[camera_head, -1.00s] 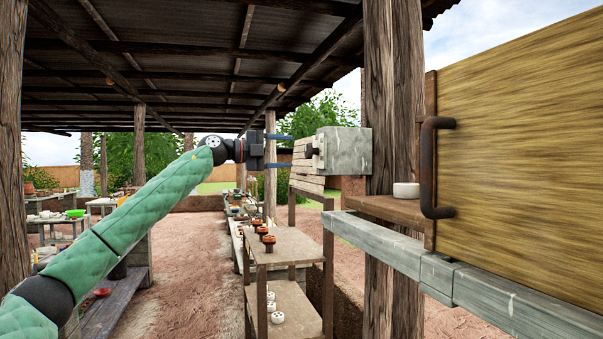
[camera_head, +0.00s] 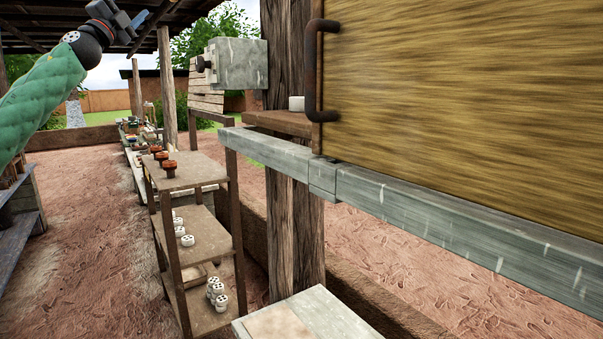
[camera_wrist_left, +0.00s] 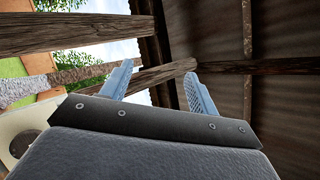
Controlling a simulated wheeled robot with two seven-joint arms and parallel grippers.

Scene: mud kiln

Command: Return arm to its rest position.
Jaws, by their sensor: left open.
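My left arm, in a green padded sleeve, rises from the left edge of the head view. Its gripper (camera_head: 140,18) is raised high at the upper left, near the roof. In the left wrist view the two blue fingers of the gripper (camera_wrist_left: 160,70) stand apart with nothing between them, against roof beams and sky. The gripper touches nothing that I can see. My right gripper is in neither view.
A grey box with a dark knob (camera_head: 236,64) is at the post, left of a large wooden panel (camera_head: 450,90) with a rusty handle (camera_head: 314,70). A shelf (camera_head: 190,177) holds brown and white pieces. A grey beam (camera_head: 400,205) crosses the right. Dirt floor (camera_head: 95,250) is open at left.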

